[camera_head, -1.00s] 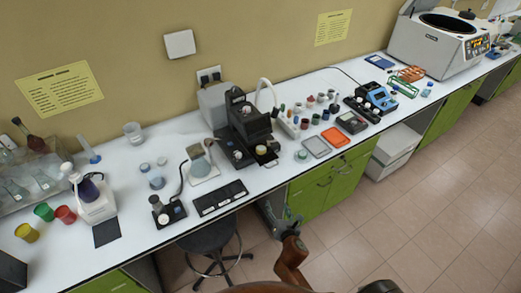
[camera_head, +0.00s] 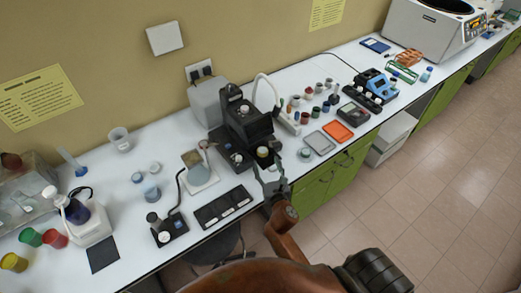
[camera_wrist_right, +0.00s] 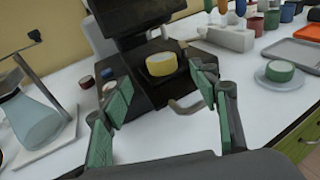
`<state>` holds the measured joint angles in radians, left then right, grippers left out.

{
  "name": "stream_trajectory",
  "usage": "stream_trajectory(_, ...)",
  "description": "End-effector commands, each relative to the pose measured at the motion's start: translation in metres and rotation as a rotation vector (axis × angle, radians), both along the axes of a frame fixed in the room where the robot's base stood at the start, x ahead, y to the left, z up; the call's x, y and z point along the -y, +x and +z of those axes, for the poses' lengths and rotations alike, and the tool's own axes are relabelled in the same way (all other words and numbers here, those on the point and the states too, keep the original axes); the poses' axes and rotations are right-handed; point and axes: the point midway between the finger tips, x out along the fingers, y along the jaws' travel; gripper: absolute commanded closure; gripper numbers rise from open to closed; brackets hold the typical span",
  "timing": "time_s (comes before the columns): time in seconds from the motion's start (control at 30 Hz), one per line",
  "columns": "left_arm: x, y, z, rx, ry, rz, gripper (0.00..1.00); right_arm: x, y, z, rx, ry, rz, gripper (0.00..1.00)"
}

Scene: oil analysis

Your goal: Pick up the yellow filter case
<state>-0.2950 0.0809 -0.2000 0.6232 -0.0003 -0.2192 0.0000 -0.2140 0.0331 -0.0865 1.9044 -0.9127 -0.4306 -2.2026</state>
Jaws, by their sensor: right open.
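The yellow filter case (camera_wrist_right: 161,64) is a short round yellow case with a pale top. It rests on the front ledge of the black instrument (camera_wrist_right: 129,40). In the head view the yellow filter case (camera_head: 263,152) sits on the front of the black instrument (camera_head: 243,125), just beyond my right gripper (camera_head: 270,176). In the right wrist view my right gripper (camera_wrist_right: 160,95) is open and empty, with green-padded fingers spread to either side in front of the case. The fingers do not touch it. My left gripper is not in view.
A small greenish round case on a clear dish (camera_wrist_right: 280,72) stands to the right. A glass flask (camera_wrist_right: 30,118) stands to the left. A grey tray (camera_head: 319,143) and an orange tray (camera_head: 337,132) lie to the right. A black slotted tray (camera_head: 223,207) lies at the front edge.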

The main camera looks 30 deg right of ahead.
Motion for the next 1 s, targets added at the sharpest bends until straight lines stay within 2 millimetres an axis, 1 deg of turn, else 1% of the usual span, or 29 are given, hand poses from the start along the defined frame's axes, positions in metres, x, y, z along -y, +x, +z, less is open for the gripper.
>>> stream_trajectory(0.03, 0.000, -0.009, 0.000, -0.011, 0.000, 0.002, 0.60, 0.001, 0.006, 0.000, 0.001, 0.001, 0.000, 0.45)
stream_trajectory(0.1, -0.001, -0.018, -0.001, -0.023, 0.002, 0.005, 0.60, 0.004, 0.012, 0.000, 0.002, 0.002, -0.001, 0.45)
stream_trajectory(0.2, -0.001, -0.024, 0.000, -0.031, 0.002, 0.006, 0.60, 0.008, 0.023, -0.001, 0.002, 0.002, -0.001, 0.45)
stream_trajectory(0.37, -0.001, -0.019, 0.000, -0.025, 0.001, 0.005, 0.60, 0.016, 0.046, -0.003, 0.002, 0.003, 0.001, 0.45)
stream_trajectory(0.5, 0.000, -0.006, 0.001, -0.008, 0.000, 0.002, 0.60, 0.019, 0.057, -0.006, 0.000, 0.002, 0.000, 0.45)
stream_trajectory(0.6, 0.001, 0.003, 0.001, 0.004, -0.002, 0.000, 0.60, 0.020, 0.058, -0.006, 0.000, 0.002, 0.000, 0.45)
stream_trajectory(0.73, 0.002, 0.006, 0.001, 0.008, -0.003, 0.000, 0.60, 0.020, 0.058, -0.006, 0.000, 0.002, 0.000, 0.45)
stream_trajectory(1.0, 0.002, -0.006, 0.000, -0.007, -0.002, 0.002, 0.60, 0.020, 0.058, -0.006, 0.000, 0.002, 0.001, 0.63)
